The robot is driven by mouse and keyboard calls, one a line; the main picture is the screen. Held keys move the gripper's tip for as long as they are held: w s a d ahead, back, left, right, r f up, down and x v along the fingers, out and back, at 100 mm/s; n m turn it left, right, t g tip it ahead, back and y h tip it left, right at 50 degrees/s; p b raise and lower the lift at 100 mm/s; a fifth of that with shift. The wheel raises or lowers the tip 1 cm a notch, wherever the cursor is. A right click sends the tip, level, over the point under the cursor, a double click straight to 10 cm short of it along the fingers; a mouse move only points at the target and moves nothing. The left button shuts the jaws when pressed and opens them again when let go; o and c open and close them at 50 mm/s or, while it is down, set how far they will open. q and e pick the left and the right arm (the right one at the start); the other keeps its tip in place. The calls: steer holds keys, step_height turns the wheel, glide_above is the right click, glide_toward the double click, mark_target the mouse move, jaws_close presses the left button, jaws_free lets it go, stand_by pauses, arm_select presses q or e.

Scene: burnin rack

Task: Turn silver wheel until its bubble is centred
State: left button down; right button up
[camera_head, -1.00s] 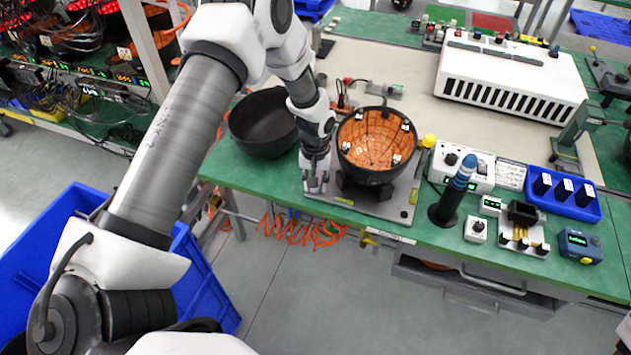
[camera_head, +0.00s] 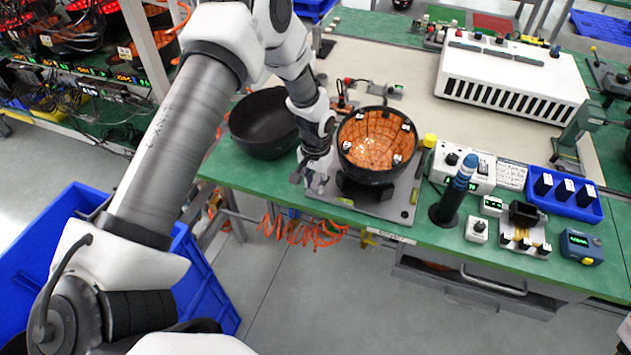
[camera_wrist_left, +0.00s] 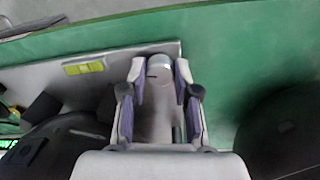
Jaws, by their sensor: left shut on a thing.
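The silver wheel (camera_wrist_left: 159,66) is a small round knob at the corner of a grey plate (camera_head: 402,213). My left gripper (camera_head: 309,184) reaches down to that corner, left of the black bowl with the orange lining. In the left wrist view its two fingers (camera_wrist_left: 160,88) are on either side of the wheel, shut on it. A yellow-green bubble vial (camera_wrist_left: 84,67) lies on the plate near the wheel; it also shows in the head view (camera_head: 345,202). The bubble's position is too small to tell. In the head view the gripper hides the wheel. My right gripper is out of view.
The orange-lined bowl (camera_head: 377,172) stands on the plate. A black bowl (camera_head: 262,148) sits left of my wrist. A blue-topped dark tool (camera_head: 447,205) and small instruments stand to the right. The green table's front edge is close to the gripper.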

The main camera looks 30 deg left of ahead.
mark_target(316, 185)
arm_select(q)
steer(key=shift+s+f, duration=0.15)
steer(key=shift+s, duration=0.05)
steer(key=c, duration=0.9)
jaws_free()
steer(key=shift+o, duration=0.2)
steer(key=shift+w, duration=0.15)
step_height(316, 185, up, 12)
